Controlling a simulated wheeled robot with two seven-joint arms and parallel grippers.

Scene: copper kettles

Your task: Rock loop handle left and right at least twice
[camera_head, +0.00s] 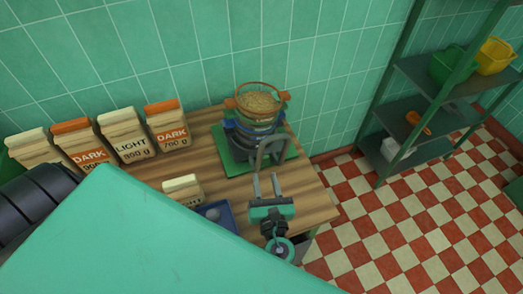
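A grey loop handle (272,144) stands up at the front of a dark device (240,138) on a green base plate (228,160) on the wooden table. A bowl-like sieve (259,103) of tan grains with orange side pieces sits on top of the device. Nothing shows between the fingers. I cannot tell whether a fingertip touches the handle. My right gripper is not in view.
Several paper bags marked DARK or LIGHT (127,137) stand along the table's left back. A small cream box (183,190) and a blue tray (219,213) are left of my gripper. A green shelf rack (428,72) stands at right. The table (317,203) is bare at its right edge.

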